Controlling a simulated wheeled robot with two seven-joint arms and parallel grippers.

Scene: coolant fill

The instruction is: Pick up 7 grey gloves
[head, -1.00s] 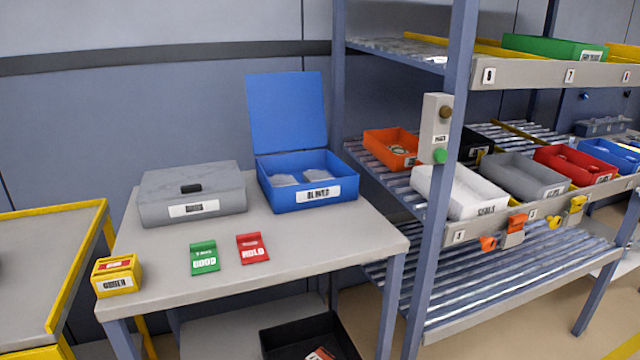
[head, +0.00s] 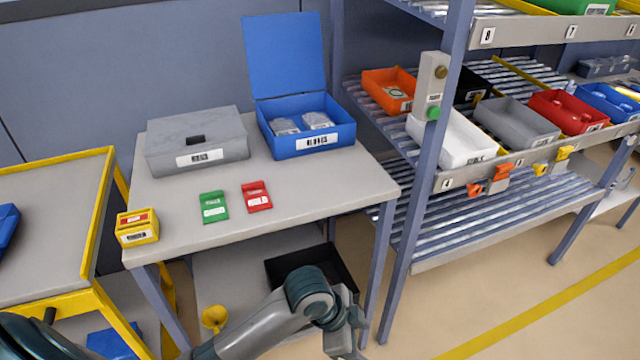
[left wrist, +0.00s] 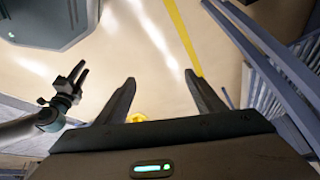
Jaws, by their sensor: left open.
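Grey folded packets (head: 318,120), which look like the grey gloves, lie in two piles inside an open blue box (head: 318,145) at the back of the table. I cannot count them. The box's blue lid (head: 284,55) stands up. My left gripper (head: 347,338) is low in front of the table, far from the box, its tips cut off by the frame edge. In the left wrist view its two fingers (left wrist: 159,77) are spread and empty above the floor. My right gripper (left wrist: 76,78) shows at the left of that view, fingers apart and empty.
A closed grey case (head: 197,142) stands left of the blue box. Green (head: 213,206) and red (head: 256,196) cards and a small yellow box (head: 137,227) lie on the table (head: 300,192). A rack with bins, including a white one (head: 455,140), stands right. The table's front right is clear.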

